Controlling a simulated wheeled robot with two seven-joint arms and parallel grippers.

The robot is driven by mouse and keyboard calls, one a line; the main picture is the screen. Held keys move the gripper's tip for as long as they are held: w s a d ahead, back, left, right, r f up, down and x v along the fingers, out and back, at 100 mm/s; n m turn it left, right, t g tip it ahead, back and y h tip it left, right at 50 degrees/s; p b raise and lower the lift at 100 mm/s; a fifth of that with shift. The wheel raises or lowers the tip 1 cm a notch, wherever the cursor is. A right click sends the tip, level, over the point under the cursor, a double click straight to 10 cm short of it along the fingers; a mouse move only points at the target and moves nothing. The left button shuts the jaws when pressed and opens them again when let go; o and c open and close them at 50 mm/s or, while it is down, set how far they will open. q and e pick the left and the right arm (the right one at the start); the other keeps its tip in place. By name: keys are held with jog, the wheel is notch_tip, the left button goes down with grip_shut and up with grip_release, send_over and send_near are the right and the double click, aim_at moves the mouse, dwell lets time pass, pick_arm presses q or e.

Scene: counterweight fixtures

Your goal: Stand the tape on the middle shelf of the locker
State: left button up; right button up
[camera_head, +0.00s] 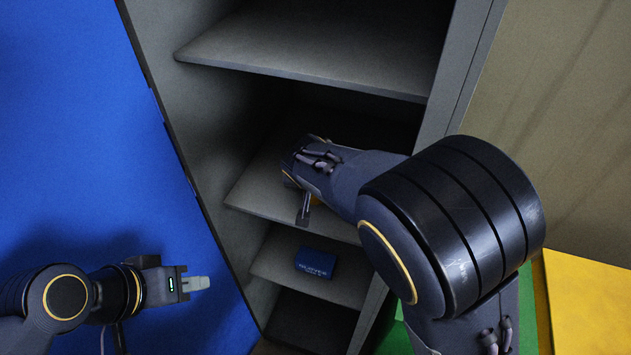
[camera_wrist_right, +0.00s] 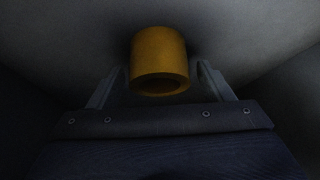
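The tape (camera_wrist_right: 159,52) is a yellow-orange roll with a round hole. In the right wrist view it stands between and just beyond my right gripper's fingertips (camera_wrist_right: 161,70), with a gap on each side. In the head view only an orange sliver of the tape (camera_head: 314,200) shows beside a finger of my right gripper (camera_head: 304,208), at the middle shelf (camera_head: 256,190) of the grey locker (camera_head: 165,60). My right arm hides much of that shelf. My left gripper (camera_head: 198,284) is outside the locker at lower left, seen edge-on; its finger gap does not show.
An upper shelf (camera_head: 300,62) lies above my right arm. A dark blue box (camera_head: 315,263) sits on the lower shelf (camera_head: 272,265). A blue panel (camera_head: 80,130) is at the left. A yellow surface (camera_head: 590,305) and a green one (camera_head: 528,310) are at lower right.

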jog(key=shift+r, duration=0.25)
jog(key=shift+s+a+r, duration=0.1)
jog(key=shift+s+r, duration=0.05)
jog(key=shift+r, duration=0.05)
jog(key=b+v, duration=0.1)
jog(key=v, duration=1)
jog(key=shift+s+r, duration=0.1)
